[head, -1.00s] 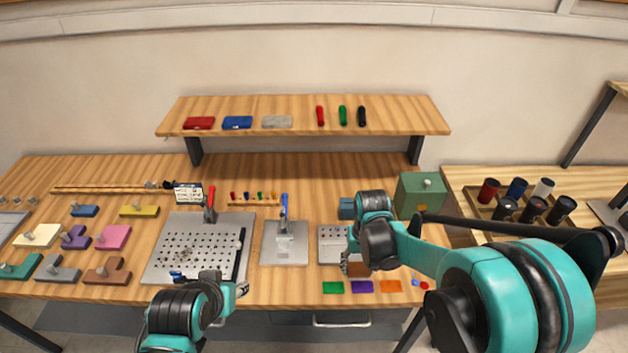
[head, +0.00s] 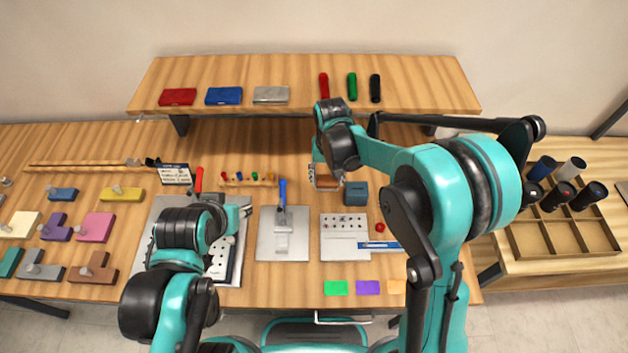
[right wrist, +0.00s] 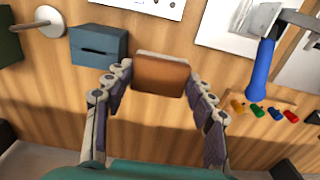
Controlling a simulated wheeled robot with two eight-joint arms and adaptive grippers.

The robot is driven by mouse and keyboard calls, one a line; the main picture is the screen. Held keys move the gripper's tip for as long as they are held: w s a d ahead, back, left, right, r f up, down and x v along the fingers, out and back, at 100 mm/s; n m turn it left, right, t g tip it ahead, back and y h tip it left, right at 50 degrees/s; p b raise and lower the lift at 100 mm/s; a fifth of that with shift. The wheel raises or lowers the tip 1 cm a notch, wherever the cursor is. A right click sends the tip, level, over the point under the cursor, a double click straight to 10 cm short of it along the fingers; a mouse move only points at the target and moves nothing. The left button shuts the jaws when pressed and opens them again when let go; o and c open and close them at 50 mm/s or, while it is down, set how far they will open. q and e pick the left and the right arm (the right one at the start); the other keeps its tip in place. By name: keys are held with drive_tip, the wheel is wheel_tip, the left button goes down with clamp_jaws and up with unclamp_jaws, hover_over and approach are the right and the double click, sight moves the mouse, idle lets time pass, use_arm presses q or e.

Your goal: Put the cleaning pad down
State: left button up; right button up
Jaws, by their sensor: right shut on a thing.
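The cleaning pad, a brown-orange block (right wrist: 161,73), is between the two fingertips of my right gripper (right wrist: 158,78) in the right wrist view. In the head view the pad (head: 327,181) shows under my right gripper (head: 326,178), left of a small blue-grey box (head: 355,193) and behind a holed metal plate (head: 345,237). The gripper is shut on the pad. Whether the pad touches the table is hard to tell. My left gripper (head: 245,210) is over the perforated plate on the left; its fingers are too small to read.
The blue-grey box also shows in the right wrist view (right wrist: 98,45), close beside the pad. A blue-handled clamp (head: 283,215) stands to the left. Small coloured pegs (head: 247,178) are in a wooden rack. A shelf (head: 295,110) is above the back. Bare wood surrounds the pad.

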drive_tip(key=w+a+f, duration=0.1)
drive_tip(key=w, duration=0.1)
drive_tip(key=w+a+f, duration=0.2)
drive_tip(key=shift+a+f+b, duration=0.1)
drive_tip(key=shift+a+b, duration=0.05)
drive_tip(key=shift+b, duration=0.25)
drive_tip(key=shift+w+a+f, duration=0.25)
drive_tip(key=shift+f, duration=0.05)
drive_tip(key=shift+f+b, duration=0.55)
drive_tip(key=shift+f, duration=1.3)
drive_tip(key=shift+f, duration=0.2)
drive_tip(key=o, duration=1.1)
drive_tip(key=shift+r, duration=0.1)
